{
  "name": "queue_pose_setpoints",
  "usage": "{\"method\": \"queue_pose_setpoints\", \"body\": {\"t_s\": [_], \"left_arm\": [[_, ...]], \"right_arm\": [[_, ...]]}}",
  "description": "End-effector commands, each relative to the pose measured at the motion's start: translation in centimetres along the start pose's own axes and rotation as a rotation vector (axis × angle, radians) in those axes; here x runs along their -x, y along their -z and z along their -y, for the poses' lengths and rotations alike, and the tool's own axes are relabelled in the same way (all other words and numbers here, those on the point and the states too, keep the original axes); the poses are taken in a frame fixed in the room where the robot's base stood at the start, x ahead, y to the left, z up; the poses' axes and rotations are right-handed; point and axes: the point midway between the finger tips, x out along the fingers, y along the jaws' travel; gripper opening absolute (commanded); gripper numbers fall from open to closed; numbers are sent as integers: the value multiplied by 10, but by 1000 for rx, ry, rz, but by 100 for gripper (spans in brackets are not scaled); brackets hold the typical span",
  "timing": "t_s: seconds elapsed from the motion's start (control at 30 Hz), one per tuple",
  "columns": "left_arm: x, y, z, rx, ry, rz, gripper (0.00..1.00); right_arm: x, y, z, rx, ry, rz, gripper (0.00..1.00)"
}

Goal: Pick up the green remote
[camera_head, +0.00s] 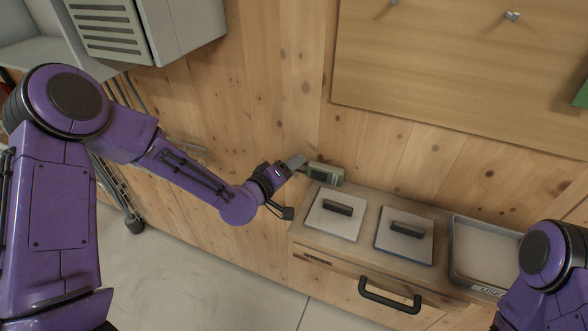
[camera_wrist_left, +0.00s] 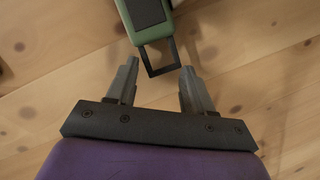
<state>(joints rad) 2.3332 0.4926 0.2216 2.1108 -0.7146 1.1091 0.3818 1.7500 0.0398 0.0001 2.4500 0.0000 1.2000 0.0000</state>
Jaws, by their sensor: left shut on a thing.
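The green remote (camera_head: 325,174) is a small boxy device with a dark panel, at the back left corner of the cabinet top in the head view. In the left wrist view the remote (camera_wrist_left: 151,33) shows at the top, cut off by the frame edge, with a black loop on its near end. My left gripper (camera_head: 297,161) reaches it from the left.
The cabinet (camera_head: 305,243) has two lids with dark handles (camera_head: 337,207) (camera_head: 408,229), a grey tray (camera_head: 487,250) and a black front handle (camera_head: 390,296). A wooden plank wall stands behind, with a board (camera_head: 450,75). A grey vented box (camera_head: 105,28) hangs at upper left.

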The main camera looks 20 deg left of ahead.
Motion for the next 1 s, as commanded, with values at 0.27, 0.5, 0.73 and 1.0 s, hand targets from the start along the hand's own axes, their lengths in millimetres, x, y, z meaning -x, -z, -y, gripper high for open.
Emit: {"method": "queue_pose_setpoints", "body": {"t_s": [0.27, 0.5, 0.73, 1.0], "left_arm": [[0, 0, 2, -3, 3, 2, 17], [0, 0, 2, -2, 2, 2, 82], [5, 0, 2, -1, 2, 1, 82], [58, 0, 2, 2, 1, 0, 82]], "right_arm": [[0, 0, 0, 0, 0, 0, 43], [0, 0, 0, 0, 0, 0, 43], [-2, -1, 0, 0, 0, 0, 43], [-12, -5, 1, 0, 0, 0, 43]]}}
